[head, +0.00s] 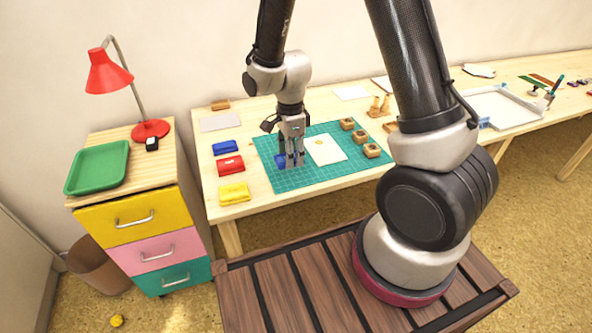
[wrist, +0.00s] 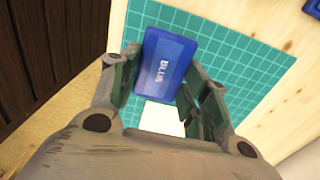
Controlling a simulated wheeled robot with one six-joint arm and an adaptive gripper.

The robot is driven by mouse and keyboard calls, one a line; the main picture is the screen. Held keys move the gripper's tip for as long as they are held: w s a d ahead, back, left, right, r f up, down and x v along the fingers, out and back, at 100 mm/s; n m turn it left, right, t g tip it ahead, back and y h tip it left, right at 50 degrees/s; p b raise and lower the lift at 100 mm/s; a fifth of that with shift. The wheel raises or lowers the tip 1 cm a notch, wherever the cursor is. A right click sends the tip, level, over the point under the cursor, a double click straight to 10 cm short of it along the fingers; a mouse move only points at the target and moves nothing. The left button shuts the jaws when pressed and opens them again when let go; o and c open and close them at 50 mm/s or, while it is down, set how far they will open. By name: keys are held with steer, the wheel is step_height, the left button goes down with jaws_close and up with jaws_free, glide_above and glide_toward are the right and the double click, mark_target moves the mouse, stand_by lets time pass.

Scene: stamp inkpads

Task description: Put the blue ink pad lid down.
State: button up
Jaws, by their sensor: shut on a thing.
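The blue ink pad lid (wrist: 165,62) shows a pale "BLUE" label in the wrist view. My gripper (wrist: 158,88) is shut on it, with one finger at each side. In the head view my gripper (head: 291,160) is over the left part of the green cutting mat (head: 300,179), and a bit of the blue lid (head: 280,160) shows beside the fingers. I cannot tell whether the lid touches the mat. A blue ink pad (head: 225,147) sits on the wooden table, left of the mat.
A red pad (head: 231,165) and a yellow pad (head: 234,193) lie left of the mat. A cream card (head: 326,149) and several wooden stamps (head: 371,150) are on its right. A drawer cabinet with a red lamp (head: 108,75) stands left.

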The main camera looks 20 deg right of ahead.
mark_target(291, 174)
steer(key=shift+f, duration=2.6)
steer(key=shift+f, duration=0.1)
steer(key=o, duration=0.8)
steer(key=shift+c, duration=0.2)
